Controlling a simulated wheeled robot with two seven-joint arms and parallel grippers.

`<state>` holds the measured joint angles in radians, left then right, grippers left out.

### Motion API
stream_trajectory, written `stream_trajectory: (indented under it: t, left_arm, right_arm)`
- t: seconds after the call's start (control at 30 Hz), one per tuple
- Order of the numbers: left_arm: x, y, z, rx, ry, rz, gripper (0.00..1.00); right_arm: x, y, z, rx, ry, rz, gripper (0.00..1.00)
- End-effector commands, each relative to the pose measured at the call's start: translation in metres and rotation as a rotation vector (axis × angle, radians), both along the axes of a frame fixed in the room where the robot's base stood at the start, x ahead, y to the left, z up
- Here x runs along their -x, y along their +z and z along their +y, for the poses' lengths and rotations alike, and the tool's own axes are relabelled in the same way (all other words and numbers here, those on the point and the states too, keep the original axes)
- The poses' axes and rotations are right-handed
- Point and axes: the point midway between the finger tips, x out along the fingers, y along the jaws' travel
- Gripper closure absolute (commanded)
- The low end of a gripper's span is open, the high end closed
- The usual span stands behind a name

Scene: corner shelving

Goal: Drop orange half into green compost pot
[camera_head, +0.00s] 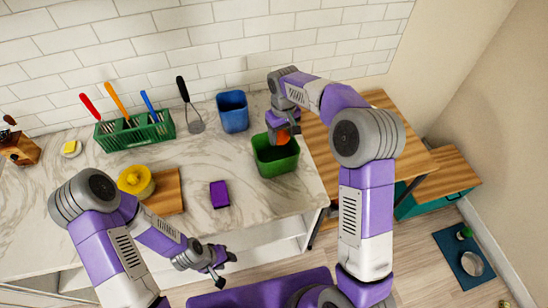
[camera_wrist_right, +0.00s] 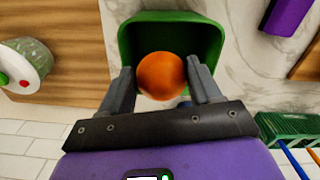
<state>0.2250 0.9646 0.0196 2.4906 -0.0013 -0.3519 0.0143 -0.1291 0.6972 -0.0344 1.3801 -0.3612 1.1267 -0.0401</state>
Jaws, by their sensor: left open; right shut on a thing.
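The orange half (camera_head: 282,137) is held by my right gripper (camera_head: 283,132) at the green compost pot (camera_head: 275,161), in the head view. In the right wrist view, the orange half (camera_wrist_right: 161,76) sits between the two fingers of my right gripper (camera_wrist_right: 160,82), with the green pot's opening (camera_wrist_right: 172,28) behind it. The fingers are shut on the orange half, over the pot's mouth. I cannot tell how far above the rim it is. My left gripper (camera_head: 219,272) is open and empty, in front of the counter's edge.
A blue pot (camera_head: 232,111) stands behind and left of the green pot. A purple block (camera_head: 219,194), a wooden board (camera_head: 168,190) with a yellow pot (camera_head: 136,181), and a green basket (camera_head: 135,131) of utensils occupy the counter to the left. Counter around the purple block is clear.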

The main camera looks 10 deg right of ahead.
Motion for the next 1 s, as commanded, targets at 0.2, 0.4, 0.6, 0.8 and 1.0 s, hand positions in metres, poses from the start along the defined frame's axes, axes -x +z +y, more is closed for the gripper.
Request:
stream_trajectory:
  t: [0.2, 0.4, 0.6, 0.8, 1.0]
  left_arm:
    - [0.000, 0.001, 0.000, 0.000, 0.000, 0.000, 0.58]
    - [0.000, 0.001, 0.000, 0.000, 0.000, 0.000, 0.58]
    - [0.000, 0.001, 0.000, 0.000, 0.000, 0.000, 0.58]
    - [0.000, 0.002, 0.000, 0.000, 0.000, 0.000, 0.58]
    - [0.000, 0.004, 0.000, 0.000, 0.000, 0.000, 0.58]
  right_arm:
    - [0.000, 0.001, 0.000, 0.000, 0.000, -0.001, 0.36]
    - [0.000, 0.001, 0.000, 0.000, 0.000, 0.000, 0.07]
    - [0.000, 0.001, 0.000, 0.000, 0.000, 0.000, 0.07]
    - [0.000, 0.013, 0.000, 0.000, 0.000, -0.002, 0.07]
    - [-0.001, 0.048, 0.000, 0.000, -0.001, -0.003, 0.07]
